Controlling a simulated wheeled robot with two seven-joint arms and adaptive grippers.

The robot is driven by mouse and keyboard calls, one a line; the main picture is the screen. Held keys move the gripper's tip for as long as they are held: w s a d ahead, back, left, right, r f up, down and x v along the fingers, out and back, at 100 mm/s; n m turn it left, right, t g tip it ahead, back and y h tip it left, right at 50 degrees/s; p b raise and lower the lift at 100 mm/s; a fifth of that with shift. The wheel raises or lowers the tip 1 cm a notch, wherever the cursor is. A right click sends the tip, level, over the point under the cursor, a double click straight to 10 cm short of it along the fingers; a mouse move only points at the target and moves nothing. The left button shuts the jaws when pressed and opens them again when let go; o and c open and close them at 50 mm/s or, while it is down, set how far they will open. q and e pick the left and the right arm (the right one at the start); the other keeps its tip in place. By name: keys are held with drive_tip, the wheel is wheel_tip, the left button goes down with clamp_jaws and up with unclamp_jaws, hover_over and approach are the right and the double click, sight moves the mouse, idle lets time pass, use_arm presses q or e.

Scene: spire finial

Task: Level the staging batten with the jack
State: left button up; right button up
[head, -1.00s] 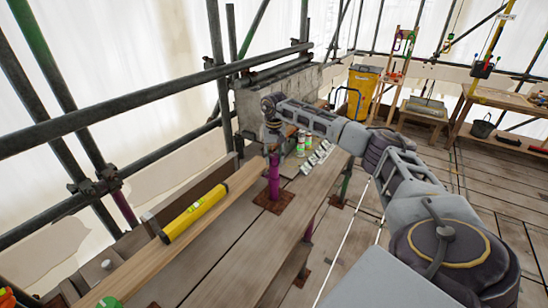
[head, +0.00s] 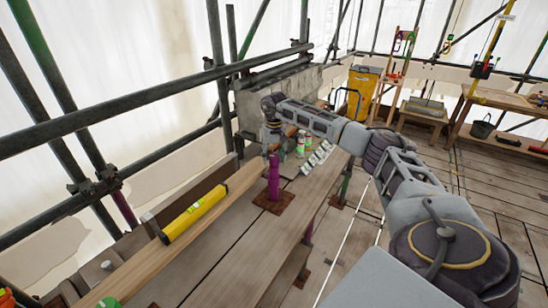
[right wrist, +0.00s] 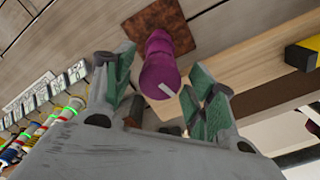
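The jack (head: 273,178) is a purple post standing upright on a rusty square plate (head: 272,203) on the boards. It also shows in the right wrist view (right wrist: 160,65), with a pale bar at its near end. The batten (head: 143,268) is a long pale timber running from the lower left to beside the jack; it shows at right in the wrist view (right wrist: 245,62). A yellow spirit level (head: 195,215) lies along it. My right gripper (head: 271,143) is over the jack's top. Its green-padded fingers (right wrist: 150,85) are apart on either side of the jack. My left gripper is out of view.
Green-marked bottles (head: 301,145) and a row of pale tags (head: 318,157) sit beyond the jack. Scaffold tubes (head: 120,108) cross the left side. A stone block wall (head: 285,97) stands behind.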

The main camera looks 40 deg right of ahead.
sight(274, 156)
drive_tip(key=shift+r, duration=0.1)
idle(0.3)
wheel_tip(274, 156, up, 12)
idle(0.7)
drive_tip(key=shift+f, duration=0.2)
idle(0.4)
